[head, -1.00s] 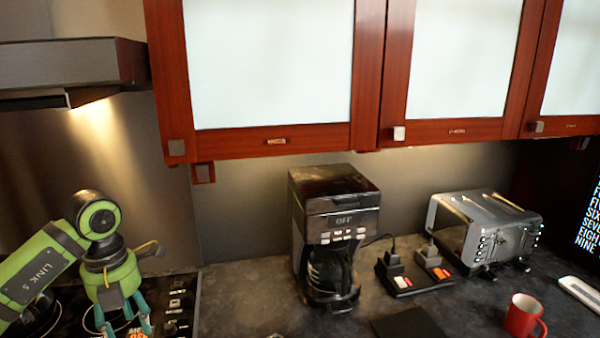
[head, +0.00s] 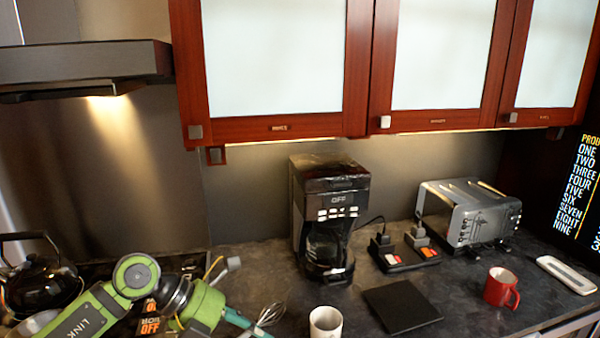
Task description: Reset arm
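My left arm comes in from the left over the stove, its green wrist low in the picture. My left gripper (head: 254,331) points right and down at the bottom edge. One teal finger shows and the rest is cut off, so I cannot tell whether it is open or shut. A wire whisk (head: 270,315) shows just beside the fingertip; I cannot tell whether they touch. My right gripper is not in view.
A white mug (head: 325,323) stands right of the whisk. Behind are a coffee maker (head: 325,215), a toaster (head: 470,212) and a dark flat board (head: 402,307). A red mug (head: 498,287) stands at right. A black kettle (head: 40,283) is at far left. Red-framed cabinets (head: 285,60) hang above.

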